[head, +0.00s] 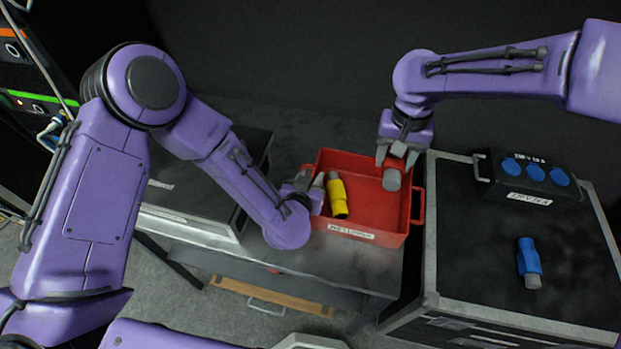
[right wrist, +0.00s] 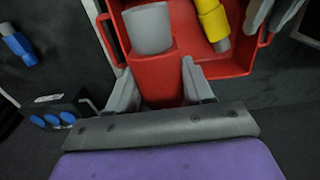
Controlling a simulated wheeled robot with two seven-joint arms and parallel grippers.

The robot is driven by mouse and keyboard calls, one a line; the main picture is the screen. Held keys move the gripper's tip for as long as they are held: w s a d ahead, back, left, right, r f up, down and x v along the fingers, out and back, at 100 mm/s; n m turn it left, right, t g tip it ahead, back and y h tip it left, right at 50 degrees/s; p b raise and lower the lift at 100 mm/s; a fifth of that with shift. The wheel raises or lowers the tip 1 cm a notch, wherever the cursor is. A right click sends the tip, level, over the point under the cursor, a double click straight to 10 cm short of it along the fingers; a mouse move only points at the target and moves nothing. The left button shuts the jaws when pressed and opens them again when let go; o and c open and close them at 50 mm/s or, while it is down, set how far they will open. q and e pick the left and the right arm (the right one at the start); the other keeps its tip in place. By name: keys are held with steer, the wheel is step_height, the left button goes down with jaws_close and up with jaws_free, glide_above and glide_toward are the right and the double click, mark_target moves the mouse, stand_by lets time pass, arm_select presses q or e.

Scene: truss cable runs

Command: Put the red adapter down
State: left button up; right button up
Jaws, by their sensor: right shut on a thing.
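The red adapter (right wrist: 158,80) has a grey end and is gripped between the fingers of my right gripper (right wrist: 162,85). In the head view my right gripper (head: 404,150) is over the right part of the red crate (head: 415,222), with the adapter's grey end (head: 392,181) pointing down. I cannot tell how far it is above the crate floor. A yellow adapter (head: 337,197) is in the left part of the crate. My left gripper (head: 309,187) is at the crate's left side, beside the yellow adapter, its fingers apart and empty.
A blue adapter (head: 528,262) lies on the black case (head: 470,235) at right. A black box with blue sockets (head: 533,172) stands behind it. Another dark case (head: 190,205) is left of the crate. The crate's middle floor is clear.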

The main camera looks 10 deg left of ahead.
mark_target(376, 208)
arm_select(q)
jaws_close()
arm_select(e)
step_height(376, 208, down, 17)
steer(key=n, duration=0.4)
steer(key=shift+r, duration=0.1)
steer(key=shift+s, duration=0.1)
steer(key=o, duration=1.2)
